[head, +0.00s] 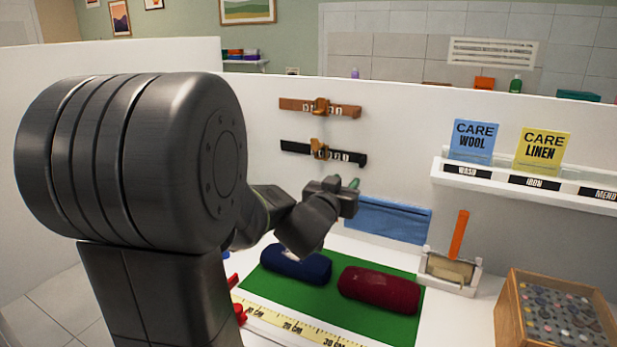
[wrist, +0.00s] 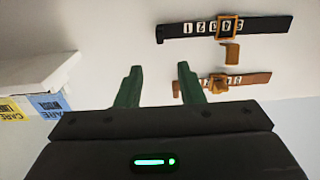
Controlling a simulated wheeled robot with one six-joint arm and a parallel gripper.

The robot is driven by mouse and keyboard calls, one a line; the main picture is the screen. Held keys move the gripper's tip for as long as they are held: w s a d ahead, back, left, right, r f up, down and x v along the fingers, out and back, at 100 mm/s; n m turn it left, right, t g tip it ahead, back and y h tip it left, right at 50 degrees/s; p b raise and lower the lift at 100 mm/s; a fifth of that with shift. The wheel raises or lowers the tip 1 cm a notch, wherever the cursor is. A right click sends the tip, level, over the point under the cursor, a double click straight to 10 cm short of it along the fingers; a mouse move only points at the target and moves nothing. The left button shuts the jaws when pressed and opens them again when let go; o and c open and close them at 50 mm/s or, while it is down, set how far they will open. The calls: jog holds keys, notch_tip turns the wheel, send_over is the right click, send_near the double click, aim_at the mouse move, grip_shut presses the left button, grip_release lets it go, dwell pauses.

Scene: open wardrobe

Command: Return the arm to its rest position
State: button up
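In the wrist view my gripper (wrist: 160,88) shows two green fingers standing well apart with nothing between them. In the head view my arm fills the left and centre, and the gripper end (head: 353,185) is up in front of the white back panel. Most of the gripper is hidden there by my own wrist; only a bit of green finger shows. It is above and apart from the rolled cloths on the green mat.
A blue roll (head: 296,263) and a dark red roll (head: 379,289) lie on the green mat (head: 330,303). Brown (head: 319,108) and black (head: 323,152) straps hang on the panel. A card shelf (head: 530,185), a brush holder (head: 450,270) and a wooden button box (head: 512,310) stand right.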

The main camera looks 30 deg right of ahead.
aim_at(360, 163)
jog(key=p+x, duration=0.1)
jog(key=x, duration=1.2)
jog(key=shift+w+d+p, duration=0.25)
jog(key=shift+d+p, duration=0.05)
jog(key=shift+f, duration=0.1)
jog(key=shift+a, duration=0.1)
